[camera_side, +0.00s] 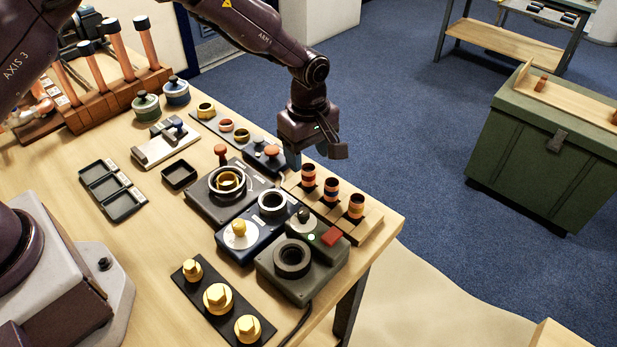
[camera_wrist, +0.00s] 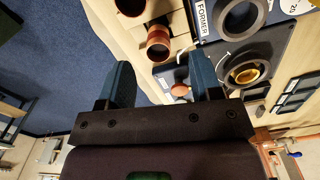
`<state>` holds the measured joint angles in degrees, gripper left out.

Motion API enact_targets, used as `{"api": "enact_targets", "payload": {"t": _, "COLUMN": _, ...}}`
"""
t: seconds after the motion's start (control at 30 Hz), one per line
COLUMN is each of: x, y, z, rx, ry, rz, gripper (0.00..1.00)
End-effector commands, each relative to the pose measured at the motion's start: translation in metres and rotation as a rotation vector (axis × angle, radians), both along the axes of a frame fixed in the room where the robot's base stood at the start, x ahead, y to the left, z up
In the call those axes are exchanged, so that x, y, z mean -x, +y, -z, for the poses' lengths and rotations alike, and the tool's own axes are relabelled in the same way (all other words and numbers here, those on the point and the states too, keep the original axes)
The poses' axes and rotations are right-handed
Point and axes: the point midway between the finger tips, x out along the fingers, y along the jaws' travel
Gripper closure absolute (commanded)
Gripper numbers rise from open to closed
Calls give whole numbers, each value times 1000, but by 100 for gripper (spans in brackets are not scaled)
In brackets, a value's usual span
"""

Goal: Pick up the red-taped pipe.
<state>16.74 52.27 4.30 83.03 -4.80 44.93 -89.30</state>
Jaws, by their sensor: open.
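Three short copper pipes stand upright in a wooden rack (camera_side: 373,228) at the table's right edge: a near one (camera_side: 356,207), a middle one (camera_side: 331,193) and a far one (camera_side: 308,178). All have dark tops and coloured bands; I cannot tell surely which carries red tape. My gripper (camera_side: 314,156) is open and empty, pointing down above and just beyond the far pipe. In the wrist view, the space between its blue-grey fingers (camera_wrist: 161,72) is empty of any pipe. One copper pipe (camera_wrist: 158,42) shows ahead of the fingers, with another (camera_wrist: 130,6) partly cut off.
Dark fixtures with round openings, including a grey box (camera_side: 292,262) with a red button, stand left of the rack. A plate of brass fittings (camera_side: 217,298) lies in front. Taller pipes (camera_side: 116,48) stand at the back left.

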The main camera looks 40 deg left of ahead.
Motion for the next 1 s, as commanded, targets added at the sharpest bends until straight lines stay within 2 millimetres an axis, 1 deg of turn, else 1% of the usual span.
{"api": "enact_targets", "payload": {"t": 0.03, "x": 0, "y": 0, "z": 5, "rx": 0, "ry": 0, "rz": 0, "gripper": 41}}
{"api": "enact_targets", "payload": {"t": 0.17, "x": 0, "y": 0, "z": 13, "rx": 0, "ry": 1, "rz": 0, "gripper": 41}}
{"api": "enact_targets", "payload": {"t": 0.27, "x": -1, "y": 1, "z": 25, "rx": 0, "ry": 2, "rz": -1, "gripper": 41}}
{"api": "enact_targets", "payload": {"t": 0.4, "x": -3, "y": 2, "z": 47, "rx": 1, "ry": 2, "rz": -1, "gripper": 41}}
{"api": "enact_targets", "payload": {"t": 0.5, "x": -3, "y": 2, "z": 57, "rx": 0, "ry": 1, "rz": 0, "gripper": 41}}
{"api": "enact_targets", "payload": {"t": 0.6, "x": -3, "y": 1, "z": 61, "rx": 0, "ry": -1, "rz": 0, "gripper": 41}}
{"api": "enact_targets", "payload": {"t": 0.77, "x": -3, "y": 1, "z": 61, "rx": 0, "ry": -2, "rz": 0, "gripper": 41}}
{"api": "enact_targets", "payload": {"t": 0.8, "x": -3, "y": 1, "z": 61, "rx": 0, "ry": -1, "rz": 0, "gripper": 43}}
{"api": "enact_targets", "payload": {"t": 0.87, "x": -3, "y": 1, "z": 61, "rx": 0, "ry": -1, "rz": 1, "gripper": 57}}
{"api": "enact_targets", "payload": {"t": 0.9, "x": -3, "y": 1, "z": 61, "rx": 0, "ry": -1, "rz": 1, "gripper": 66}}
{"api": "enact_targets", "payload": {"t": 0.97, "x": -3, "y": 1, "z": 61, "rx": 0, "ry": -1, "rz": 1, "gripper": 80}}
{"api": "enact_targets", "payload": {"t": 1.0, "x": -3, "y": 1, "z": 61, "rx": 0, "ry": -1, "rz": 1, "gripper": 89}}
